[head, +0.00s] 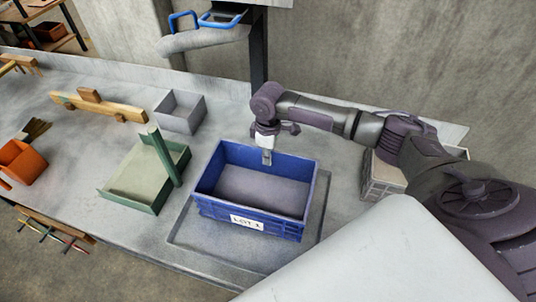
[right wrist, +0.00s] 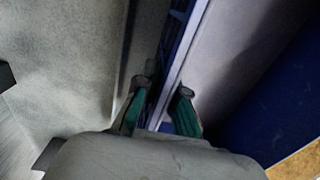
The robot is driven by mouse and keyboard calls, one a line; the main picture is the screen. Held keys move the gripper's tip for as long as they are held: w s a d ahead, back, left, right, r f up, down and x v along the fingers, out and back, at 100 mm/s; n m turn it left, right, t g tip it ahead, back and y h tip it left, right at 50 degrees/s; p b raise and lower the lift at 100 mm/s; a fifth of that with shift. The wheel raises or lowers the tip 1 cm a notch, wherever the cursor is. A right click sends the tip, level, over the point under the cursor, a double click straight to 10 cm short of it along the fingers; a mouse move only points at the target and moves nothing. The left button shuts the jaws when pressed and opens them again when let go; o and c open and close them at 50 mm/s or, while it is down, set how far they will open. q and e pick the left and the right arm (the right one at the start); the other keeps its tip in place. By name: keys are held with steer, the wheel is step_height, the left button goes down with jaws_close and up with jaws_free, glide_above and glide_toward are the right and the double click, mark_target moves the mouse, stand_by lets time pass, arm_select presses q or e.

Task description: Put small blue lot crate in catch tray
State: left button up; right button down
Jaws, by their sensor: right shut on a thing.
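The blue lot crate (head: 215,203) is empty, with a white label on its front wall. It is upright, over the shallow grey catch tray (head: 318,225), whose rim shows around it at the left, front and right. I cannot tell whether its base touches the tray floor. My right gripper (head: 267,158) comes down on the crate's back wall and is shut on it. In the right wrist view, the green-padded fingers (right wrist: 167,100) straddle the blue wall's rim (right wrist: 188,40). My left gripper is not in view.
Left of the crate stand a green tray (head: 140,180) with an upright post and a grey open box (head: 180,111). A wooden piece (head: 98,106) and an orange bin (head: 22,162) lie farther left. A light crate (head: 378,180) stands at the right, behind my right arm.

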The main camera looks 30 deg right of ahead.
steer(key=c, duration=1.3)
jaws_free()
steer(key=shift+f, duration=0.1)
steer(key=shift+o, duration=0.2)
step_height(320, 180, up, 12)
steer(key=shift+w+d+r, duration=0.1)
steer(key=shift+r, duration=0.05)
